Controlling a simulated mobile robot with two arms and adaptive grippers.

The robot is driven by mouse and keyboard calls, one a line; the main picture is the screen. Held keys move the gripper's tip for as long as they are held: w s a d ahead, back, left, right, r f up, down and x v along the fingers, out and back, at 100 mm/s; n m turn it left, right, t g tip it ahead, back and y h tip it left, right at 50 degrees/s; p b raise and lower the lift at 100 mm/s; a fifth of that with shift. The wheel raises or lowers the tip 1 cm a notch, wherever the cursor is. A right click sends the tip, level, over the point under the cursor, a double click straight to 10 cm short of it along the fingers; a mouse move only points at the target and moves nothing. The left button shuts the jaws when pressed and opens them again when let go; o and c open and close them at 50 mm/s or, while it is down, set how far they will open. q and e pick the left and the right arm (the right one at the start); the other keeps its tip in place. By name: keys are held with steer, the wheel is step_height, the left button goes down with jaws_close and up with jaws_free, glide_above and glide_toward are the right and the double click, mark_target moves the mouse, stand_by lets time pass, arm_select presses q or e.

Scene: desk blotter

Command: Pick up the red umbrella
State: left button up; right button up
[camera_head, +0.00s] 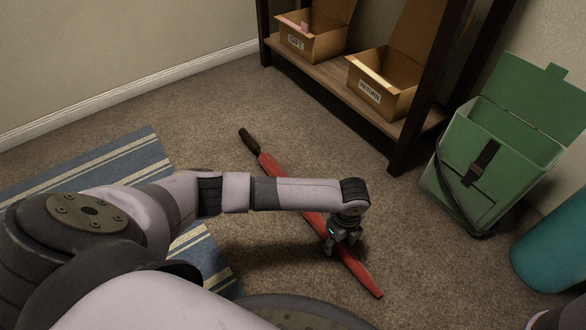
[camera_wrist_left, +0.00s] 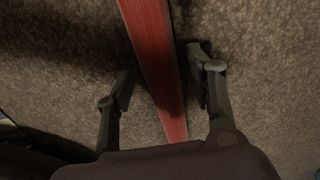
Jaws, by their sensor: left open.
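The red umbrella (camera_head: 269,167) lies closed on the carpet in the head view, its dark handle (camera_head: 248,140) at the far left and its tip at the near right. My left arm crosses above it and hides part of its middle. My left gripper (camera_head: 336,248) points down over the umbrella's nearer half. In the left wrist view the red umbrella (camera_wrist_left: 157,60) runs between the two fingers of the open left gripper (camera_wrist_left: 160,85), with a gap on each side. I cannot tell the exact height of the fingertips. My right gripper is not in view.
A blue striped rug (camera_head: 135,156) lies at the left. A wooden shelf (camera_head: 325,75) with two labelled cardboard boxes (camera_head: 310,42) (camera_head: 375,85) stands at the back. A green open bin (camera_head: 468,165) and a teal cylinder (camera_head: 555,245) stand at the right. Carpet around the umbrella is clear.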

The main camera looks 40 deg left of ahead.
arm_select(q)
steer(key=shift+f, duration=0.65)
steer(key=shift+r, duration=0.1)
steer(key=shift+c, duration=0.5)
jaws_close()
